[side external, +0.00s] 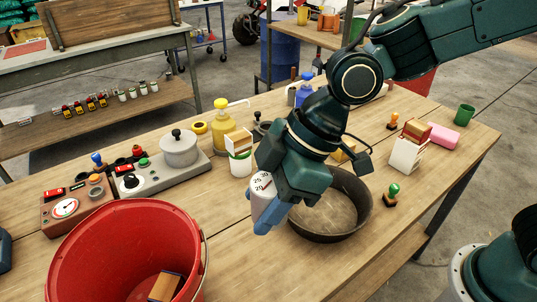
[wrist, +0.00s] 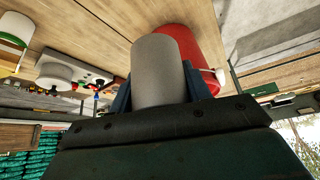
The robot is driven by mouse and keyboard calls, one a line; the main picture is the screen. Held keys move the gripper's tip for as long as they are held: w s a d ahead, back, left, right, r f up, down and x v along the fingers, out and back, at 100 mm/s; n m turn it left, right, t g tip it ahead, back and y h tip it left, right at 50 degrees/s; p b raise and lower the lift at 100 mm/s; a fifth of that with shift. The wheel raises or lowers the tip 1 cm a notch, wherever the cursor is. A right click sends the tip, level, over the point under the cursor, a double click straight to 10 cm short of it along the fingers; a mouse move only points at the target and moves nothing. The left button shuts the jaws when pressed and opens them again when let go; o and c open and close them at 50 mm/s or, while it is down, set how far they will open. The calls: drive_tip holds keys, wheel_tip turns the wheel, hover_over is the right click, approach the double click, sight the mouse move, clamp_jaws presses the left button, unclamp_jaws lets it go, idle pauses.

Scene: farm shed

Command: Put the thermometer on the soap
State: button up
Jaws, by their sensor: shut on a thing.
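My gripper (side external: 268,214) is shut on a pale grey-white cylinder with printed numbers, which looks like the thermometer (side external: 261,185). It is held above the table, between the red bucket and the dark pan. In the wrist view the thermometer (wrist: 158,70) stands between the two blue fingers of my gripper (wrist: 160,94), its plain side showing. A pink block that looks like the soap (side external: 443,137) lies on the right part of the table, well apart from my gripper. The soap does not show in the wrist view.
A dark round pan (side external: 364,213) is just right of my gripper. A large red bucket (side external: 115,260) stands at the front left. Beside the soap are a white holder with blocks (side external: 406,155), a green cup (side external: 464,114) and a green-topped stamp (side external: 392,194). Yellow and blue bottles stand behind.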

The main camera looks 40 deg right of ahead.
drive_tip(key=shift+w+d, duration=0.3)
drive_tip(key=shift+w, duration=0.15)
drive_tip(key=w+d+r+m+t+h, duration=0.15)
drive_tip(key=w+d+m, duration=0.25)
drive_tip(key=w+d, duration=0.55)
drive_tip(key=w+d+m+t+h, duration=0.2)
drive_tip(key=w+d+m, duration=0.4)
drive_tip(key=d, duration=0.7)
drive_tip(key=w+d+r+m+h, duration=0.1)
drive_tip(key=d+m+h, duration=0.15)
drive_tip(key=d, duration=0.95)
drive_tip(key=w+d+m+h, duration=0.1)
drive_tip(key=w+d+m, duration=0.15)
drive_tip(key=d, duration=0.95)
drive_tip(key=s+d+m+g+h, duration=0.1)
drive_tip(key=s+d+m, duration=0.3)
drive_tip(key=d, duration=0.6)
drive_tip(key=s+d+r+m+g+h, duration=0.1)
drive_tip(key=s+d+m, duration=0.2)
drive_tip(key=s+d, duration=0.5)
drive_tip(key=s+d+m+g+h, duration=0.1)
drive_tip(key=s+d+m+h, duration=0.2)
drive_tip(key=d, duration=0.8)
drive_tip(key=shift+t+y, duration=0.25)
drive_tip(key=shift+y, duration=0.45)
drive_tip(key=f, duration=1.5)
drive_tip(key=shift+s+a+f, duration=0.15)
drive_tip(key=shift+s+a, duration=0.1)
drive_tip(key=shift+s, duration=0.15)
